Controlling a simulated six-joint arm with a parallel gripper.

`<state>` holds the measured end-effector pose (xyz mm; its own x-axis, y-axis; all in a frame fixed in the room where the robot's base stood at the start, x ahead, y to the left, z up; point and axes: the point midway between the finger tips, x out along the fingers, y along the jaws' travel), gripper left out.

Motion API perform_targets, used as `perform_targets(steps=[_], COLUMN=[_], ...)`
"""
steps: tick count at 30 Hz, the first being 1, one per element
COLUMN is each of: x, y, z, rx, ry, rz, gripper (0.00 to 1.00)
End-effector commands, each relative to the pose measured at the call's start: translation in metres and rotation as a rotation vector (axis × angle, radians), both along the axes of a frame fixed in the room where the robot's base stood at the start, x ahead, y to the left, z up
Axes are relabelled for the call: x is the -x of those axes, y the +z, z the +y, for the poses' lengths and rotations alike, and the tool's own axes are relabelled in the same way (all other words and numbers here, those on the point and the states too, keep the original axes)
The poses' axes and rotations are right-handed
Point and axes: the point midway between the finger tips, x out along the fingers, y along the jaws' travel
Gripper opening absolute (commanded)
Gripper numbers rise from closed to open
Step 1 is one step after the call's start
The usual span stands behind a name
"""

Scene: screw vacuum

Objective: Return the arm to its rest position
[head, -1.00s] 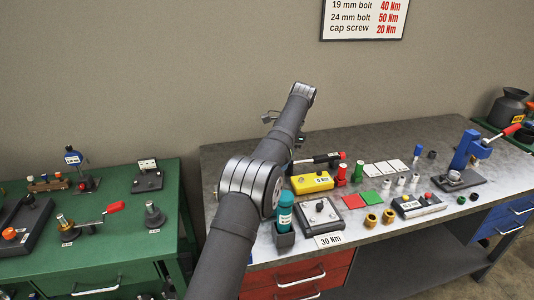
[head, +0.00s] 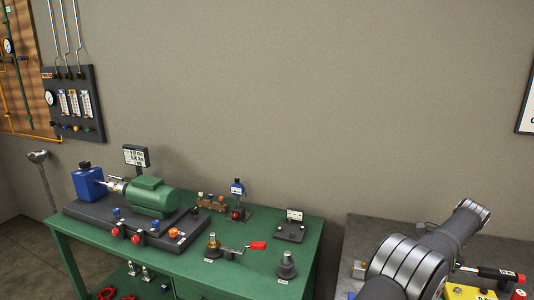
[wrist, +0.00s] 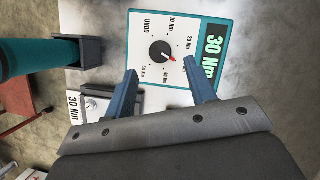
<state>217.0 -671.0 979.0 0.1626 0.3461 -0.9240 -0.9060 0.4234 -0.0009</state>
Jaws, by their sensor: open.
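My arm (head: 440,240) reaches in from the lower right of the head view, over the grey bench. My gripper's end is not clearly made out there. In the wrist view my gripper (wrist: 162,76) shows two blue fingers spread apart with nothing held between them. Beyond the fingers is a white, teal-edged panel (wrist: 150,28) with a black dial and a "30 Nm" display. I cannot tell how far the fingers are from it.
A teal cylinder (wrist: 18,45) by a dark holder (wrist: 78,50) is at upper left in the wrist view. A green bench (head: 318,240) with a green motor (head: 150,197) stands left of the grey bench (head: 360,228). A yellow box (head: 462,291) lies near my arm.

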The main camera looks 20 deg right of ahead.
Motion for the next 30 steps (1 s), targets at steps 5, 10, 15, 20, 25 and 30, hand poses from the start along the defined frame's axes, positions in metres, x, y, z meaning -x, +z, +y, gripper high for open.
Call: perform_targets(steps=[5, 10, 15, 20, 25, 30], x=[-0.005, -0.008, -0.009, -0.009, -0.009, -0.007], y=[-0.026, -0.043, -0.049, -0.049, -0.049, -0.037], z=[0.01, 0.017, 0.019, 0.019, 0.018, 0.013], rx=[-0.003, -0.002, 0.0, 0.0, 0.0, 0.001], ry=[0.001, 0.002, 0.001, 0.001, 0.001, 0.0], rz=[0.002, 0.0, 0.0, 0.0, 0.0, 0.0], gripper=[0.51, 0.51, 0.51, 0.51, 0.51, 0.51])
